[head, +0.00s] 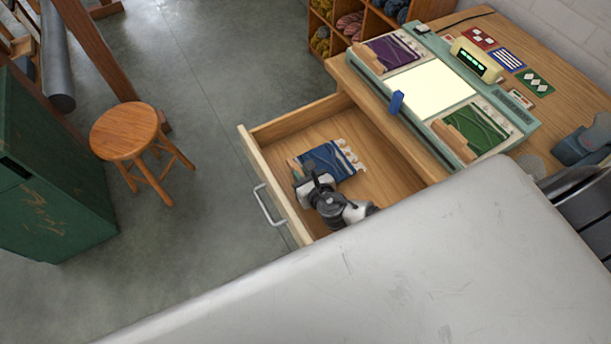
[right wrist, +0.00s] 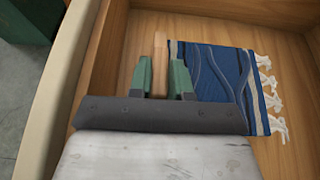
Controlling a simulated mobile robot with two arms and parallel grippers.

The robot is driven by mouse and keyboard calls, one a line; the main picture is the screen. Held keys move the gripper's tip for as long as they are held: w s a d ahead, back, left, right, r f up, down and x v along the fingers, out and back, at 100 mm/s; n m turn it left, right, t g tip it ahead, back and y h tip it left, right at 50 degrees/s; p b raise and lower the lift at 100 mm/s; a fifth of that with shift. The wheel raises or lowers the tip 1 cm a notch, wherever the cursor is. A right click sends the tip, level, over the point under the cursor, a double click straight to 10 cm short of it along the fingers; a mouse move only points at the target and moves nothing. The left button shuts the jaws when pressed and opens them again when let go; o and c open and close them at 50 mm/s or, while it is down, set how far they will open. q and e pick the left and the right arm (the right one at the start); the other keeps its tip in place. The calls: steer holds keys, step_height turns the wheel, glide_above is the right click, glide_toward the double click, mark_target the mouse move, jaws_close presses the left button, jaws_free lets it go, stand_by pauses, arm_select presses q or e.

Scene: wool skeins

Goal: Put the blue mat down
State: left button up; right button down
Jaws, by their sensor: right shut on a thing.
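The blue mat (head: 330,160), with wavy lines, white tassels and a wooden bar along one edge, is inside the open wooden drawer (head: 287,132). My right gripper (head: 306,184) reaches down into the drawer at the mat's left end. In the right wrist view, the fingers (right wrist: 161,78) are shut on the wooden bar (right wrist: 160,62), with the blue cloth (right wrist: 215,72) spreading to the right, tassels at its far end. The mat looks flat and close to the drawer floor; I cannot tell whether it touches. My left gripper is not in view.
The desk above the drawer holds a teal tray (head: 445,165) with a purple mat (head: 393,50), a green mat (head: 474,130) and a bright blank panel (head: 430,88). A small display (head: 475,60) stands behind. A stool (head: 125,130) stands left. The drawer's right part is bare.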

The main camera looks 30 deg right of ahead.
steer(key=shift+f+b, duration=0.5)
steer(key=shift+f, duration=1.15)
steer(key=shift+f, duration=0.15)
steer(key=c, duration=1.1)
jaws_free()
steer(key=shift+o, duration=0.2)
steer(key=shift+r, duration=0.25)
steer(key=v, duration=1.2)
steer(key=shift+s+f+p, duration=0.1)
steer(key=shift+p, duration=0.3)
